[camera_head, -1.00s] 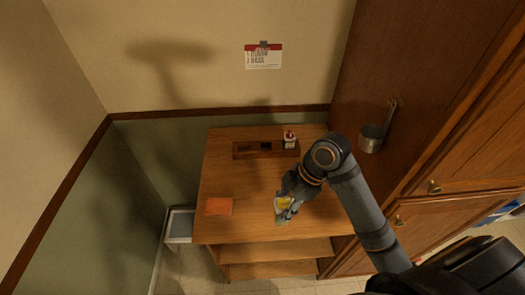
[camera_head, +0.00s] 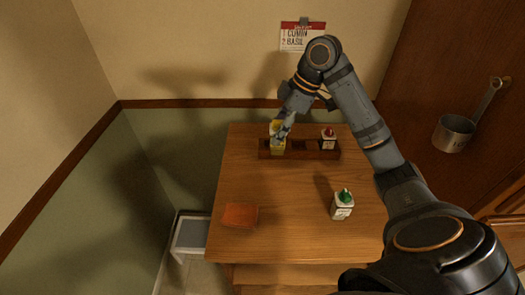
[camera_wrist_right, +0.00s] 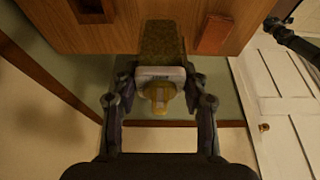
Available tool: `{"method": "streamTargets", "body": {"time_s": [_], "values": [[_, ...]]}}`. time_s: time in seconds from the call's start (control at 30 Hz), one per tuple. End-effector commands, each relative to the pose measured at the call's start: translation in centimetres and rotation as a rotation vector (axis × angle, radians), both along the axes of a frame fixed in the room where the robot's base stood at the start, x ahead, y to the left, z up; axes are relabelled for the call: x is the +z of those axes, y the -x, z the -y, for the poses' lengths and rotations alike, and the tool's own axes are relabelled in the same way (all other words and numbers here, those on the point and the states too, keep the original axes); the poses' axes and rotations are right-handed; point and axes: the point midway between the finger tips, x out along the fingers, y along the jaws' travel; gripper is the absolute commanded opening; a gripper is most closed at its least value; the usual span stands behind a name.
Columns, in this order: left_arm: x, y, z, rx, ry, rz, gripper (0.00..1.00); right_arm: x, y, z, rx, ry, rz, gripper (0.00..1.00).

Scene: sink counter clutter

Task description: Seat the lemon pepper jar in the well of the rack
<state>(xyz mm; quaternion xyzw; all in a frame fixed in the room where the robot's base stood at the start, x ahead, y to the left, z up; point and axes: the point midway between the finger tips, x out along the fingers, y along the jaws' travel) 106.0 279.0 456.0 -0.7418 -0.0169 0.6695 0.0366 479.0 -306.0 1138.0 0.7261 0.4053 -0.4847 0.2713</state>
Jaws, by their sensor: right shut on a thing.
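The lemon pepper jar, a pale yellow jar (camera_head: 277,148), is held by my right gripper (camera_head: 281,130) at the left end of the dark wooden rack (camera_head: 312,155). The jar covers the rack's left well; I cannot tell whether its base is inside or just above it. The middle well looks empty. A red-capped jar (camera_head: 328,141) stands at the rack's right end. In the right wrist view, the jar's yellow cap (camera_wrist_right: 160,95) and speckled body (camera_wrist_right: 162,42) are between the fingers of my right gripper (camera_wrist_right: 160,78). My left gripper is out of view.
An orange block (camera_head: 240,215) lies at left front. The table middle (camera_head: 285,195) is clear. A card (camera_head: 302,37) and a hanging metal pan (camera_head: 454,133) are on the walls.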

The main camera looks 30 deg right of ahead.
Motion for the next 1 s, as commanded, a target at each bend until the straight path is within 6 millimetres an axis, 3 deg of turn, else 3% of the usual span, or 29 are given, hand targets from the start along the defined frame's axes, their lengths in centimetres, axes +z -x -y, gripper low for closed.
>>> {"method": "streamTargets", "body": {"time_s": [0.33,0.5,0.63,0.87,1.0], "values": [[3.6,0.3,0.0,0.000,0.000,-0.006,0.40,-3.3,-7.9,3.9,0.001,-0.008,-0.004,0.09],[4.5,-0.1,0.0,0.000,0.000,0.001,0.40,-7.4,-10.5,5.4,0.001,-0.003,-0.004,0.09],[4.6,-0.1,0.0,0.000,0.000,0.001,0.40,-8.9,-11.5,5.9,0.002,-0.002,0.000,0.09],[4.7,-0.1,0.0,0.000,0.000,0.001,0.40,-9.5,-11.9,6.2,0.001,0.000,0.000,0.09],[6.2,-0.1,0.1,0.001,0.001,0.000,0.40,-11.3,-12.0,6.3,0.003,-0.001,-0.005,0.09]]}}
